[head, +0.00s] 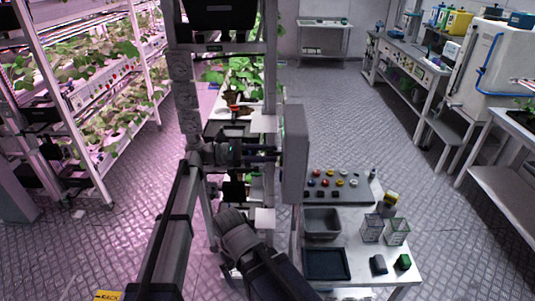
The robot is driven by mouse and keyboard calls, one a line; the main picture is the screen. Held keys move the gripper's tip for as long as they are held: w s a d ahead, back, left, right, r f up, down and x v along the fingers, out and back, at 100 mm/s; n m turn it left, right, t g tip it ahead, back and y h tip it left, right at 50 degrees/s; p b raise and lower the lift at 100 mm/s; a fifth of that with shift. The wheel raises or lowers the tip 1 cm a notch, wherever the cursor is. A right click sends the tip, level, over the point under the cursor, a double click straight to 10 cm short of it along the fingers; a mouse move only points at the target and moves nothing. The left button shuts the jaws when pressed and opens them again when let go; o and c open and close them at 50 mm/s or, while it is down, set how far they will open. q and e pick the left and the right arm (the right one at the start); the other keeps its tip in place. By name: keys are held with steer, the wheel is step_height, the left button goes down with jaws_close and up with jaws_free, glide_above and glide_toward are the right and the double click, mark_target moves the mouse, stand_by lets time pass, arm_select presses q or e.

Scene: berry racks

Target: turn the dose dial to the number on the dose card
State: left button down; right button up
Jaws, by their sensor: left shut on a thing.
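My left gripper (277,154) reaches in from the left and points right at the side of a tall grey box (295,153). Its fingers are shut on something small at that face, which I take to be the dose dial. The dial is hidden by the fingers and the box's edge, so its number and pointer cannot be read. I cannot make out a dose card or its number. My right gripper is not in view.
A bench (345,240) right of the box holds a grey bin (323,222), a dark tray (326,264), a panel of coloured knobs (333,183) and two clear containers (397,228). Plant racks (120,140) stand left. The floor (400,150) behind the bench is clear.

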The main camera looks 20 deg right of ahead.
arm_select(q)
steer(key=m, duration=0.4)
steer(key=shift+m, duration=0.3)
steer(key=m, duration=0.3)
steer(key=shift+m, duration=0.3)
steer(key=m, duration=0.4)
steer(key=shift+f, duration=0.1)
steer(key=shift+m, duration=2.5)
steer(key=c, duration=0.5)
jaws_free()
